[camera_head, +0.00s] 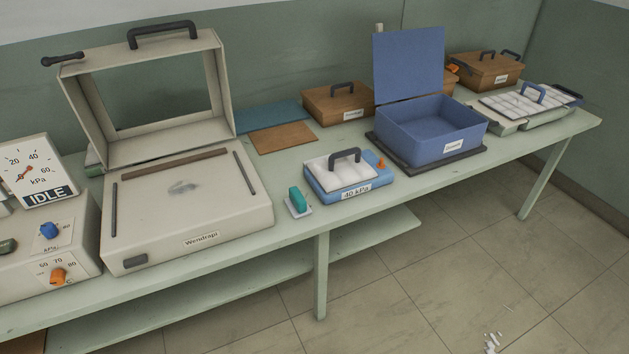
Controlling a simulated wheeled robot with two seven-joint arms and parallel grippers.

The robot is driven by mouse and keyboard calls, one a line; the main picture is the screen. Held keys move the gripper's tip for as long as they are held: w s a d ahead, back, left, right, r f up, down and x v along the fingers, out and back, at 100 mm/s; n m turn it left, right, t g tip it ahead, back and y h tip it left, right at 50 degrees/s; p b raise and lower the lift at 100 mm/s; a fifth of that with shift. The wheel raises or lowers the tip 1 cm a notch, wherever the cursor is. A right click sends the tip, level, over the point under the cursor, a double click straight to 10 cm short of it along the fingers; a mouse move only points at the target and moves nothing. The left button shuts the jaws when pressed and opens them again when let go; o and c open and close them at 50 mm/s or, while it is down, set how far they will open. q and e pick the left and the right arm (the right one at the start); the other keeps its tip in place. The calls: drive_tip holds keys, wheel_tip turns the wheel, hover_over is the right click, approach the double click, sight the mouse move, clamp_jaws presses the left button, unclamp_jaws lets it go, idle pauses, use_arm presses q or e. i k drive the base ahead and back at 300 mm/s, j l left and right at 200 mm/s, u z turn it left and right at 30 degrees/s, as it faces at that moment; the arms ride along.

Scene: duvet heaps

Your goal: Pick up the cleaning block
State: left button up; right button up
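A small teal block (297,200), which looks like the cleaning block, stands on a small pale pad (300,211) near the table's front edge. It sits between the large cream machine on its left and the small blue unit on its right. Neither of my grippers shows in the head view, and nothing touches the block.
The cream machine (240,212) has its framed lid (222,75) raised. A blue unit (357,188) marked 40 kPa, an open blue box (425,135) and wooden boxes (330,108) stand to the right. A gauge (28,170) reading IDLE is at left. The green table (240,250) has a lower shelf.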

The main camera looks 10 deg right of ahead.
sight(297, 206)
drive_tip(key=i+l, duration=0.2)
drive_tip(key=l, duration=0.15)
drive_tip(key=i+l, duration=0.25)
drive_tip(key=l, duration=0.15)
drive_tip(key=i+l, duration=0.2)
drive_tip(key=l, duration=0.15)
